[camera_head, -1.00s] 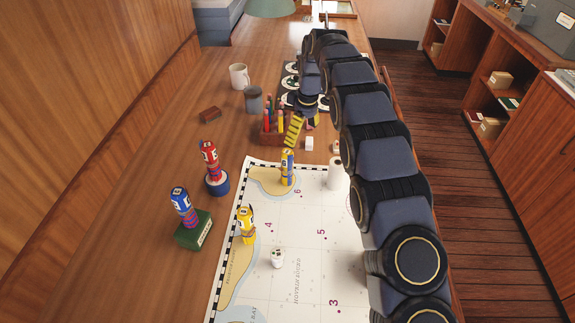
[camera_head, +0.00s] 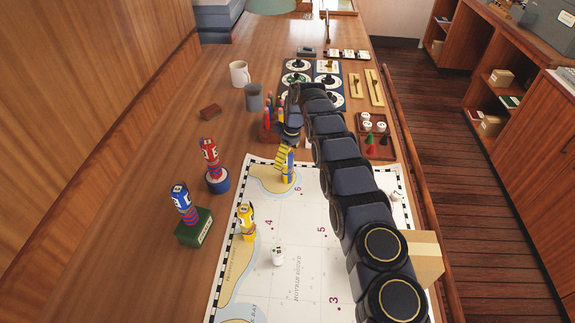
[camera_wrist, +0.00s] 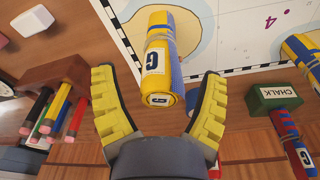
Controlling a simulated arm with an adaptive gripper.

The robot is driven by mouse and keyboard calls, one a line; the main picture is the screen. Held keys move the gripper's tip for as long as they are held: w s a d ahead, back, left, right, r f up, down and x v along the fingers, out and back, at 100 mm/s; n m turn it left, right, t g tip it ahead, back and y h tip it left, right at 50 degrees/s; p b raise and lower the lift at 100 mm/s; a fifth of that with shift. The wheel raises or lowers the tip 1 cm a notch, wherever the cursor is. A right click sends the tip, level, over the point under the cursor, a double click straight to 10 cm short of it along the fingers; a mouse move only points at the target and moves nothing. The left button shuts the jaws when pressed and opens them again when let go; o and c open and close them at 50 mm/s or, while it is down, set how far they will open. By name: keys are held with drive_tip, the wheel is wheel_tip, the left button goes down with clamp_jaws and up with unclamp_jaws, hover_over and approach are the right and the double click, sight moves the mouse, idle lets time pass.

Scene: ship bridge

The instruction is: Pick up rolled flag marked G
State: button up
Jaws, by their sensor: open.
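The rolled flag marked G (camera_wrist: 158,45) is yellow and blue with a white G label. In the wrist view it lies between the two yellow fingers of my gripper (camera_wrist: 158,78), which are open with gaps on both sides. In the head view the flag (camera_head: 288,167) stands on the chart's tan island area, just below my gripper (camera_head: 283,155), whose far finger is partly hidden.
A pencil holder (camera_head: 268,133) stands close left of my gripper. Other rolled flags stand nearby: yellow (camera_head: 246,222), red (camera_head: 209,158) and blue (camera_head: 184,204), the last on a green chalk box (camera_head: 194,232). A mug (camera_head: 239,74) and grey cup (camera_head: 253,98) stand behind.

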drive_tip(key=shift+f, duration=0.15)
drive_tip(key=shift+c, duration=0.4)
drive_tip(key=c, duration=1.1)
drive_tip(key=shift+r, duration=1.75)
drive_tip(key=shift+c, duration=0.2)
drive_tip(key=s+d+r, duration=0.3)
drive_tip(key=s+r, duration=0.6)
drive_tip(key=s, duration=0.4)
drive_tip(key=shift+s+d+r, duration=0.25)
drive_tip(key=shift+r, duration=0.05)
